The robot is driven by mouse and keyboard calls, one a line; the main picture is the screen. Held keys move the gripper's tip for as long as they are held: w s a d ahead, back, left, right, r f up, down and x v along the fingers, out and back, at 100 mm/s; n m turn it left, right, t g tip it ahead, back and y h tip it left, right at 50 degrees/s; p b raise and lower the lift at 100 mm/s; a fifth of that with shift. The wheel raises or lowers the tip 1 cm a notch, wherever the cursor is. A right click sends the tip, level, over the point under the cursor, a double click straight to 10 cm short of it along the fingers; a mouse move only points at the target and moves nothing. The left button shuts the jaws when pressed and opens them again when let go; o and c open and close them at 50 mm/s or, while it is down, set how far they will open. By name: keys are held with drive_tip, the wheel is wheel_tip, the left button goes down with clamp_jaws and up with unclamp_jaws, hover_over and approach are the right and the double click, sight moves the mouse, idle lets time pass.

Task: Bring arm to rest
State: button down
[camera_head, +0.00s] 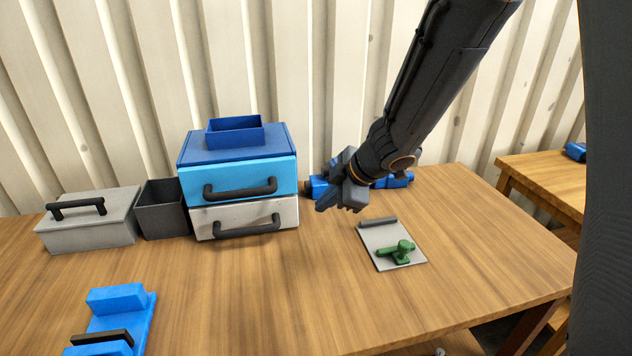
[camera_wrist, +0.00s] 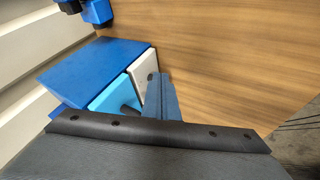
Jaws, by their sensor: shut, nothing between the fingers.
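My arm reaches down from the top right in the head view. My gripper (camera_head: 338,200) is at its lower end, above the table, to the right of the drawer unit. It is shut, with nothing held. In the wrist view my gripper (camera_wrist: 161,98) shows as a grey-blue finger shape over the wood, beside the drawer unit. A blue object (camera_head: 319,187) sits behind my gripper near the wall and is partly hidden by it.
A drawer unit (camera_head: 238,183) stands left of my gripper, with an open blue box (camera_head: 234,133) on top. Left of it are a dark bin (camera_head: 163,212) and a grey lidded box (camera_head: 88,226). A plate (camera_head: 376,237) with a green part (camera_head: 395,252) lies right. The table's front middle is clear.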

drive_tip(key=s+d+f+m+t+h+b, duration=0.1)
drive_tip(key=s+d+m+h, duration=0.15)
drive_tip(key=d+m, duration=0.45)
drive_tip(key=s+d+m+h+b, duration=0.1)
drive_tip(key=s+d+m+h, duration=0.2)
drive_tip(key=d, duration=0.6)
drive_tip(key=s+d+f+m+g, duration=0.2)
drive_tip(key=s+m, duration=0.6)
drive_tip(key=s, duration=0.4)
drive_tip(key=shift+s+f+m+g, duration=0.3)
drive_tip(key=shift+f+m+g, duration=0.15)
drive_tip(key=shift+g, duration=0.75)
